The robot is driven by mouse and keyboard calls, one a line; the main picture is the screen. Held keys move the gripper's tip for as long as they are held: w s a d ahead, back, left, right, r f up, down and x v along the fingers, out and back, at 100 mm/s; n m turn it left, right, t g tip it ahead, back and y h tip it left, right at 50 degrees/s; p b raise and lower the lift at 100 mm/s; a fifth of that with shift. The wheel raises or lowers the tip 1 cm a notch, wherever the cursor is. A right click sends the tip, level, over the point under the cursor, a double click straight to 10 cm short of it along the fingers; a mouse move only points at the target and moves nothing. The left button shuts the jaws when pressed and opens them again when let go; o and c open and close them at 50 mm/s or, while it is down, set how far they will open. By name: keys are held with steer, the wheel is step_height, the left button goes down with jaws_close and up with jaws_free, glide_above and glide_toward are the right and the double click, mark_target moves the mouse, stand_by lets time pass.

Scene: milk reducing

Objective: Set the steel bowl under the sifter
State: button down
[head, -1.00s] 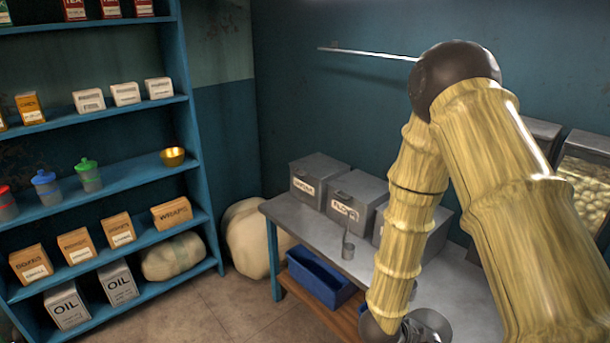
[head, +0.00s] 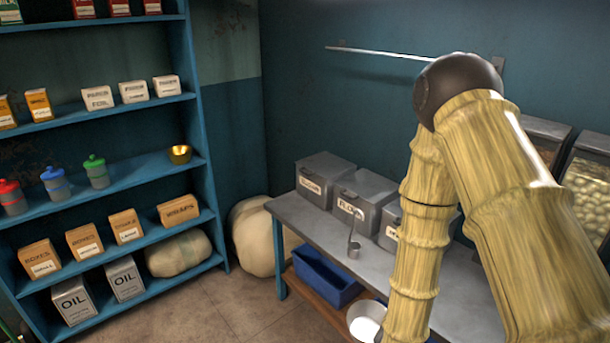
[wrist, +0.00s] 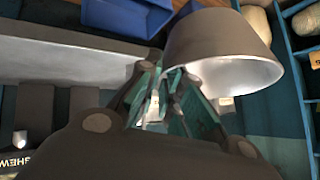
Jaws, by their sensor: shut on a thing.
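The steel bowl (wrist: 220,42) is large in the wrist view, its outer wall grey and its rim bright. My gripper (wrist: 165,88) is shut on the bowl's rim. In the head view, the bowl (head: 366,320) shows as a pale round shape by the front edge of the table, partly cut off by my arm and the frame's bottom. The gripper itself is hidden or out of frame there. I cannot pick out the sifter in either view.
The steel table (head: 322,232) carries several grey lidded bins (head: 325,180) and a small long-handled scoop (head: 353,247). A blue crate (head: 325,277) sits on its lower shelf. Blue shelving (head: 208,185) with goods stands left.

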mark_target(373, 335)
steer(key=shift+s+a+n+y, duration=0.2)
steer(key=shift+a+n+y, duration=0.5)
steer(key=shift+a, duration=0.4)
steer(key=shift+s+a+n+y, duration=0.2)
steer(key=shift+a+n+y, duration=0.3)
steer(key=shift+a+n, duration=0.45)
steer(key=shift+a, duration=0.1)
steer(key=shift+a, duration=0.15)
